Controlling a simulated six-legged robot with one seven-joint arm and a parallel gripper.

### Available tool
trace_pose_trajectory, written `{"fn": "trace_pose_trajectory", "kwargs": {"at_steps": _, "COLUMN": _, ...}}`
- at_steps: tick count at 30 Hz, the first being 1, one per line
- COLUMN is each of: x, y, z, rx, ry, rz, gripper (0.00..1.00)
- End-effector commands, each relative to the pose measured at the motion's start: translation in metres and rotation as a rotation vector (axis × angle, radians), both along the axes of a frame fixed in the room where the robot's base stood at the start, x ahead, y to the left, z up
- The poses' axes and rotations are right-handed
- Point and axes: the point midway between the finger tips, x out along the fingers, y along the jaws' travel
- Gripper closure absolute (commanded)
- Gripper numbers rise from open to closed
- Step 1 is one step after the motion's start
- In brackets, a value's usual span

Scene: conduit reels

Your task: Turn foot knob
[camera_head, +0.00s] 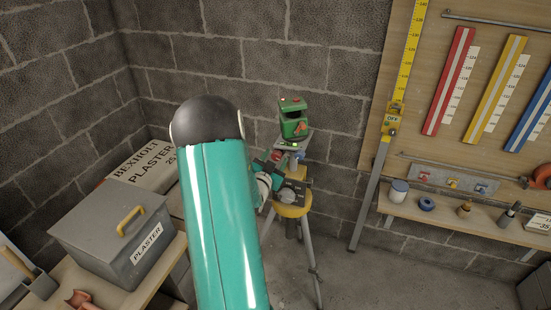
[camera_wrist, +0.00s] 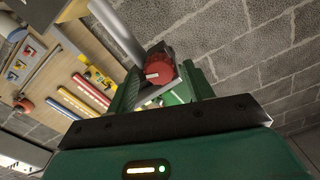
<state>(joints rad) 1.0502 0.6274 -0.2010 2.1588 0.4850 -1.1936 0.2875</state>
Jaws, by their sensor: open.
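A red round knob (camera_wrist: 160,69) with a white mark on its face sits between the two green fingers of my gripper (camera_wrist: 161,88) in the wrist view. The gripper is open, with a finger on each side of the knob; I cannot tell if either touches it. In the head view the red knob (camera_head: 276,155) shows small, just below a green boxy instrument (camera_head: 293,120) on a tripod (camera_head: 293,211) with a yellow head. My gripper (camera_head: 272,163) is at the left of the tripod's top, partly hidden by my teal arm.
A grey box labelled plaster (camera_head: 110,238) with a yellow handle stands on the bench at left. The floor between tripod and shelf is clear.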

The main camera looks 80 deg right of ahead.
Motion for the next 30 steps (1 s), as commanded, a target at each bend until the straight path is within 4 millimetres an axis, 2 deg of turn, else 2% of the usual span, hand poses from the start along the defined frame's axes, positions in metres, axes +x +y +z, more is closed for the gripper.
{"fn": "trace_pose_trajectory", "kwargs": {"at_steps": 4, "x": -0.0007, "y": -0.0105, "z": -0.0001, "rx": 0.001, "ry": 0.001, "rz": 0.001, "gripper": 0.48}}
{"fn": "trace_pose_trajectory", "kwargs": {"at_steps": 12, "x": -0.0008, "y": -0.0117, "z": 0.0, "rx": 0.001, "ry": 0.001, "rz": 0.001, "gripper": 0.48}}
{"fn": "trace_pose_trajectory", "kwargs": {"at_steps": 19, "x": -0.0008, "y": -0.0115, "z": 0.0, "rx": 0.001, "ry": 0.001, "rz": 0.001, "gripper": 0.93}}
{"fn": "trace_pose_trajectory", "kwargs": {"at_steps": 30, "x": -0.0002, "y": -0.0113, "z": 0.0001, "rx": 0.005, "ry": 0.048, "rz": 0.002, "gripper": 0.93}}
